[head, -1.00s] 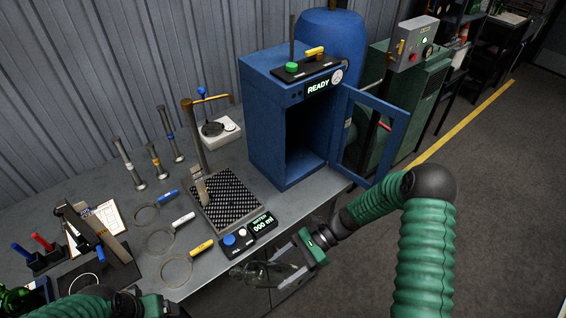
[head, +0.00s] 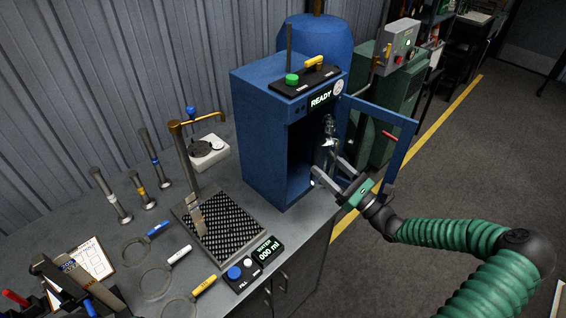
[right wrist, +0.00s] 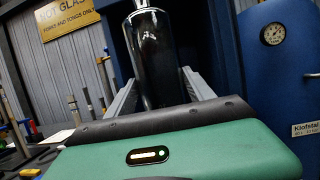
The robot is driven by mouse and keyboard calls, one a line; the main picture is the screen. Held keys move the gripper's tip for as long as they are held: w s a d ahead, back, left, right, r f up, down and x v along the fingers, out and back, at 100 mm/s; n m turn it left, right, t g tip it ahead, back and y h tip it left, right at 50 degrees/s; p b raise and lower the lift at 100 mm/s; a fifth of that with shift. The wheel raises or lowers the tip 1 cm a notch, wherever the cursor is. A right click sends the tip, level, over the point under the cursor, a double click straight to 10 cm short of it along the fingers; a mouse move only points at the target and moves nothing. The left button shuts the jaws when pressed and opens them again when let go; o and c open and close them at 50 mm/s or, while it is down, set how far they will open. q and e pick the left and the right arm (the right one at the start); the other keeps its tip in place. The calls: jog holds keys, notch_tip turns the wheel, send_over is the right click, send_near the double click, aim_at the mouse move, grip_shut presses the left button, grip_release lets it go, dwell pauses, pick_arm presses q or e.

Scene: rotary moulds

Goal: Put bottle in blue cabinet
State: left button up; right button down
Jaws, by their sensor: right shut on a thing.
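The blue cabinet (head: 262,140) stands on the bench with its door (head: 396,150) swung open to the right and a lit READY display. My right gripper (head: 328,158) is at the cabinet's open front, near its right side. It is shut on a clear bottle (head: 329,135), held upright with its neck up. In the right wrist view the bottle (right wrist: 152,60) looks dark and glossy between the two fingers (right wrist: 155,88). I cannot tell whether the bottle is past the cabinet's front edge. My left gripper is not clearly seen in the head view.
A tap (head: 190,124) stands over a checkered drain tray (head: 230,236), with a water control panel (head: 243,272) in front. Ring-ended tools (head: 150,284) and upright posts (head: 113,200) are at the left. The open door limits room right of my right gripper.

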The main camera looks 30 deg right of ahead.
jog(key=w+a+p, duration=0.1)
jog(key=w+a, duration=0.1)
jog(key=w, duration=0.6)
jog(key=w+a, duration=0.3)
jog(key=w, duration=0.4)
jog(key=f, duration=0.5)
jog(key=d+f+p, duration=0.1)
jog(key=f, duration=0.1)
jog(key=shift+f, duration=0.15)
jog(key=shift+a, duration=0.2)
jog(key=shift+d+f+b, duration=0.3)
jog(key=shift+f+b, duration=0.2)
jog(key=shift+f, duration=0.25)
jog(key=c, duration=0.8)
grip_release()
jog(key=o, duration=0.4)
jog(key=shift+a, duration=0.2)
pick_arm(q)
jog(key=shift+d+r, duration=0.55)
jog(key=shift+r, duration=0.05)
